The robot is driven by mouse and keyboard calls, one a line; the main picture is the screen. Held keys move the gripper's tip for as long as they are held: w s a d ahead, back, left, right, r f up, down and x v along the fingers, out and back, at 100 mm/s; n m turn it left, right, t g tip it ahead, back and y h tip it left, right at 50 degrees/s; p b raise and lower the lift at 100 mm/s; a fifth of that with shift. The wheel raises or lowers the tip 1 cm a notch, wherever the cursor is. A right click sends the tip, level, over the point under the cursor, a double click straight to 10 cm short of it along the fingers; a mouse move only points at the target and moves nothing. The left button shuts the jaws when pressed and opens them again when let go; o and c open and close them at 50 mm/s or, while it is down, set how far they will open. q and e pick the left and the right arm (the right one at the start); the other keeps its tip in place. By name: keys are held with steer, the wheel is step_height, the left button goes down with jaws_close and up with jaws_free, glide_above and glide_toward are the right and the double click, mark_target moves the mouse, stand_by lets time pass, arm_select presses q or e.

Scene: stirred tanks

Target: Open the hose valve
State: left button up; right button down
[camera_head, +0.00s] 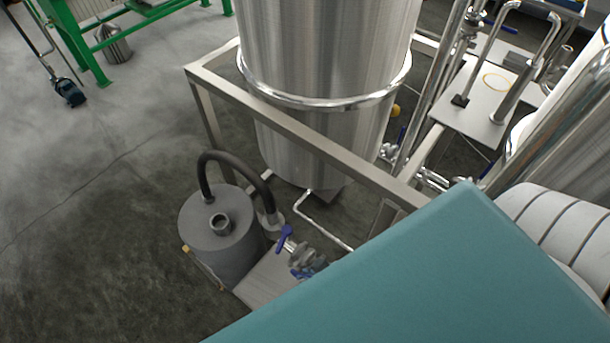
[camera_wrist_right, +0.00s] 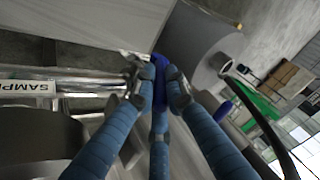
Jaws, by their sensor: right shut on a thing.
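The hose valve's blue handle (camera_head: 285,238) stands up beside the grey canister (camera_head: 212,240) in the head view. A dark hose (camera_head: 235,163) arches from the canister's top down toward the valve. My right gripper (camera_head: 303,260) is at the valve; the teal block in front hides most of that arm. In the right wrist view, the grey fingertips of the right gripper (camera_wrist_right: 161,88) are closed around a blue handle (camera_wrist_right: 160,72) that stands between them. The handle's lower part and the valve body are mostly hidden by the fingers. My left gripper is not in view.
A large steel tank (camera_head: 325,60) stands inside a metal frame (camera_head: 300,133) behind the valve. Pipes and a metal panel (camera_head: 487,90) are at the right. A green bench (camera_head: 95,60) is far left. Floor (camera_head: 90,190) left of the canister is clear.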

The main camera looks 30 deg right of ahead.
stand_by(0.4)
steer(key=c, duration=1.8)
jaws_free()
steer(key=shift+o, duration=0.2)
steer(key=shift+s, duration=0.1)
steer(key=v, duration=1.2)
